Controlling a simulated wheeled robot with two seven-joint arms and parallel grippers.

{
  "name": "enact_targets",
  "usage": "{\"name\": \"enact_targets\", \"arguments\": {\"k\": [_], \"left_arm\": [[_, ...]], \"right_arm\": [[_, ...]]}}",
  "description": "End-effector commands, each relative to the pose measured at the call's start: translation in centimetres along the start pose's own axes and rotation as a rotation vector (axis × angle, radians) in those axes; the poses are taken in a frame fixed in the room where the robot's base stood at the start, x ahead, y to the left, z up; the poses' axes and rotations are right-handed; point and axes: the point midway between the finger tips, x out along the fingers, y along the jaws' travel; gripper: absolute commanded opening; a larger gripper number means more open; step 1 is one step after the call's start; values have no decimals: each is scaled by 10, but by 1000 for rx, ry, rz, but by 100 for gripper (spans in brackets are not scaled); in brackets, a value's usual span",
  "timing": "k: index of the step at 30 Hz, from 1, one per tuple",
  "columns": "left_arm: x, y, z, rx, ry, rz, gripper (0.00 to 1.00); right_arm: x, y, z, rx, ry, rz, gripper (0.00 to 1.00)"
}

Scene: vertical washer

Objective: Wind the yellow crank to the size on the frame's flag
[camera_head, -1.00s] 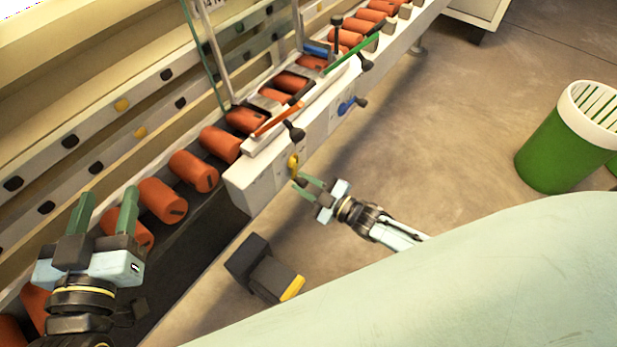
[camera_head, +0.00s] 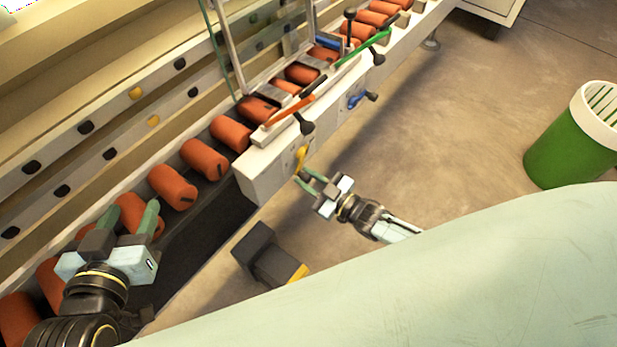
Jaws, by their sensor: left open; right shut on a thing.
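The yellow crank (camera_head: 301,157) is on the front face of the white machine block (camera_head: 268,172), near its lower left end. My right gripper (camera_head: 305,180) reaches it from the lower right and is shut on the crank's handle end, which the fingers mostly hide. My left gripper (camera_head: 130,213) is open and empty at the lower left, over the row of orange rollers. The frame (camera_head: 228,45) stands above the block. Its flag is out of view at the top, so no size can be read.
Orange rollers (camera_head: 204,159) line the conveyor. A dark box with a yellow edge (camera_head: 268,257) is below the block. A green bin (camera_head: 570,145) stands right; floor between is clear.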

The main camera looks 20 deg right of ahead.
Motion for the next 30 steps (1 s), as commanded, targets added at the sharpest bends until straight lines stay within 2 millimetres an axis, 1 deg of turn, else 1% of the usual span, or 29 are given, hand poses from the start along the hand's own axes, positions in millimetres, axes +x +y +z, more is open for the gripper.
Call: {"name": "enact_targets", "arguments": {"k": [4,5,9,10,17,21,26,30], "left_arm": [[0,0,0,0,-1,0,48],[0,0,0,0,-1,0,48],[0,0,0,0,-1,0,48],[0,0,0,0,-1,0,48],[0,0,0,0,0,0,48],[0,0,1,0,-11,0,48],[-6,-5,21,0,-135,-13,48],[-15,-10,45,-2,-286,-25,48]], "right_arm": [[-1,-1,0,-1,0,-1,0],[-1,-1,0,-1,0,-1,24],[0,0,0,-1,0,-1,42],[0,0,0,-1,0,-1,45],[0,0,0,-2,0,0,45],[-4,0,0,-2,-1,-1,45],[-20,0,0,-1,-2,-1,45],[-42,0,-1,-1,-4,-1,45]]}}
